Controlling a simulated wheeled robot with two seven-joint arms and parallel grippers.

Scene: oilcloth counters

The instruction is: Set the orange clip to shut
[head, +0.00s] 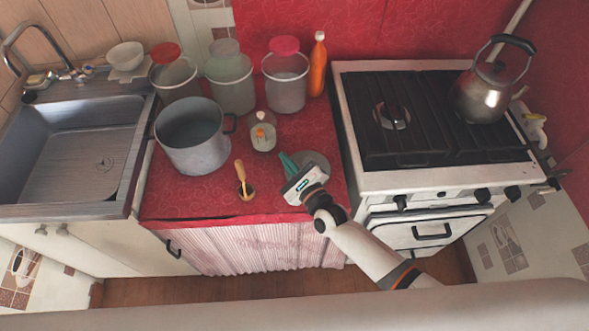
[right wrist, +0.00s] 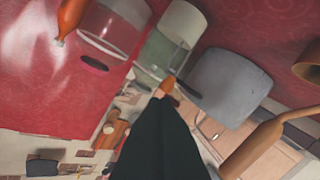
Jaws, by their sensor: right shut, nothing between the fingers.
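A small jar (head: 264,143) stands on the red counter, with an orange part (head: 260,132) on its front that looks like the clip and another small orange spot near its top. Its setting is too small to tell. My right gripper (head: 286,160) is shut and empty, low over the counter, to the right of and nearer than the jar. In the right wrist view its dark fingers (right wrist: 160,110) end beside an orange piece (right wrist: 168,84), partly hidden; contact cannot be told. My left gripper is not in view.
Several large jars and an orange bottle (head: 317,68) stand behind. A round grey disc (head: 318,160) lies beside my gripper. The stove (head: 420,115) is right, the sink (head: 75,150) left.

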